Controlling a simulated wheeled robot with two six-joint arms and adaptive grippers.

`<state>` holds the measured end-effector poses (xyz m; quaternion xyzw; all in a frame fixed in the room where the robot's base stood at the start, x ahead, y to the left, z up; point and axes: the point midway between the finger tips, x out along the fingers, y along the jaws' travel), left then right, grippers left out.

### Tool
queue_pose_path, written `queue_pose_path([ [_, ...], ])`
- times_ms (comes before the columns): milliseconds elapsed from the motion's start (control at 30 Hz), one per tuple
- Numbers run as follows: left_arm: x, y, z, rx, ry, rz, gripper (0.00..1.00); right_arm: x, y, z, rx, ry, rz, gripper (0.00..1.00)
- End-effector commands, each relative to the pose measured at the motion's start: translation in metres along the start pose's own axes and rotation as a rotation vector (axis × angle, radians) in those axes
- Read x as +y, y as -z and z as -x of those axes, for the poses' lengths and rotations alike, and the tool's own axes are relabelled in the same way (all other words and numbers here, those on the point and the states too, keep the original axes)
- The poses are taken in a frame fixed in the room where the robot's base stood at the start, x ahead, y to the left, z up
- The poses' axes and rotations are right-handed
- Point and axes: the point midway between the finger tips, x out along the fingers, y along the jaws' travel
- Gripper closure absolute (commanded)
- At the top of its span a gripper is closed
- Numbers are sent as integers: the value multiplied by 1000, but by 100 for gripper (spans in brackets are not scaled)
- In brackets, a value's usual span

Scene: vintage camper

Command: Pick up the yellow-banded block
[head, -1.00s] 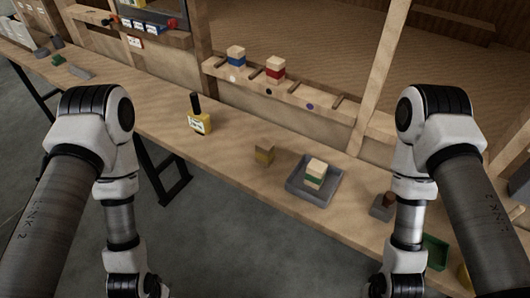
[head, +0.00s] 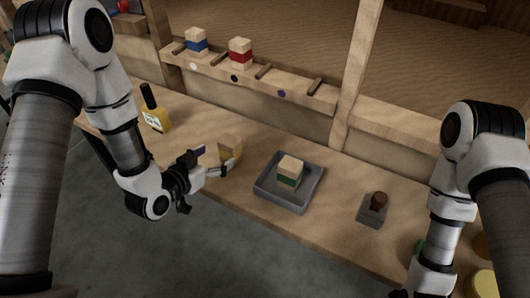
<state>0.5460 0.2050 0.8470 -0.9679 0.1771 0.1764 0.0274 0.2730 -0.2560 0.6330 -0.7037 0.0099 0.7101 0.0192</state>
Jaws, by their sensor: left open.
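The yellow-banded block (head: 230,146), pale wood with a dull yellow band, stands on the workbench left of the grey tray. My left gripper (head: 218,158) is open at the near left side of this block, with its fingers pointing toward it. One finger reaches in front of the block's lower part. I cannot tell whether the fingers touch it. My right arm comes in from the right, and its gripper is out of view below the frame.
A grey tray (head: 262,190) holds a green-banded block (head: 289,172). A rack (head: 290,94) behind holds a blue-banded block (head: 196,41) and a red-banded block (head: 240,53). A brown-handled stamp-like item (head: 376,205) sits at right.

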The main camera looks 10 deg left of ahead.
Motion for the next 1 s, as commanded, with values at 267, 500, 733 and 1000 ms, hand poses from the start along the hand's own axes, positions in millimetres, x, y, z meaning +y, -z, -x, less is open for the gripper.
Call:
queue_pose_path([
  [267, -7, 18, -21, 53, 13, -13, 17, 0, 0, -10, 0, 0, 2, 48],
  [500, 1, 22, -58, 51, 11, -14, 17, 0, 0, -2, 1, 0, 2, 48],
  [733, 0, 21, -83, 49, 14, -8, 17, 0, 0, -1, 0, 0, 2, 48],
  [1000, 0, 20, -82, 49, 15, -8, 59, 0, 0, -1, 0, 0, 2, 48],
])
